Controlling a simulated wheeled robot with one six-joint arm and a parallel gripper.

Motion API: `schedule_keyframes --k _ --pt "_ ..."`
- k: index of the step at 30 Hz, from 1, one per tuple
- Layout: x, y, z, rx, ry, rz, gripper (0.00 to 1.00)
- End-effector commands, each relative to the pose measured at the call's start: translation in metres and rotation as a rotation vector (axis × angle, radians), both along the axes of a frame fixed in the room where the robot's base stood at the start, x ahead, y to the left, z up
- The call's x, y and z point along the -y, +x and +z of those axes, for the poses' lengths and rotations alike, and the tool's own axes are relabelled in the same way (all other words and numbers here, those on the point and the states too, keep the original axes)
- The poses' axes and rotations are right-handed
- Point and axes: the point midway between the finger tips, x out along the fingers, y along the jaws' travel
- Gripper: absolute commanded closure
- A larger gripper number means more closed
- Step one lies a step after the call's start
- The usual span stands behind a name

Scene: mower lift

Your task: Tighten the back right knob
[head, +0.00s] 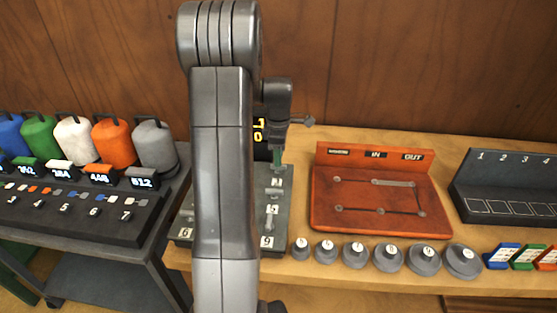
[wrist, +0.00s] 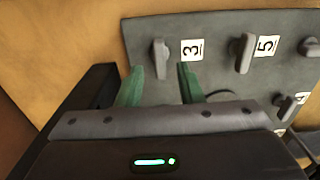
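A dark grey panel (head: 277,228) with knobs and white number labels stands on the bench, partly hidden behind my arm in the head view. It also fills the upper right of the wrist view (wrist: 210,22). My gripper (head: 277,158) points down over the panel's back right part. In the wrist view, my gripper (wrist: 160,68) is open, with its green fingers apart. The knob beside label 3 (wrist: 160,52) lies in line with the gap between the fingertips. I cannot tell how deep it sits between them. Neither finger visibly touches it.
In the wrist view, the knob beside label 5 (wrist: 241,52) stands to the right, clear of the fingers. A red-brown board (head: 375,220) and several grey weights (head: 388,258) are right of the panel. A dark display (head: 260,135) stands behind it. Coloured canisters (head: 113,143) stand left.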

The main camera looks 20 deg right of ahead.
Motion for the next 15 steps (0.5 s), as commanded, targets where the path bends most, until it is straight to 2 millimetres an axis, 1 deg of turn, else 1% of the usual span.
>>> schedule_keyframes --k 3,6,9,15 --pt "0.000 -0.001 -0.016 -0.004 0.002 0.000 0.66" --pt "0.000 0.000 -0.025 -0.001 0.000 0.000 0.66" --pt "0.000 0.000 -0.029 0.000 0.000 0.000 0.66" --pt "0.000 0.000 -0.030 0.001 0.000 0.000 0.66"
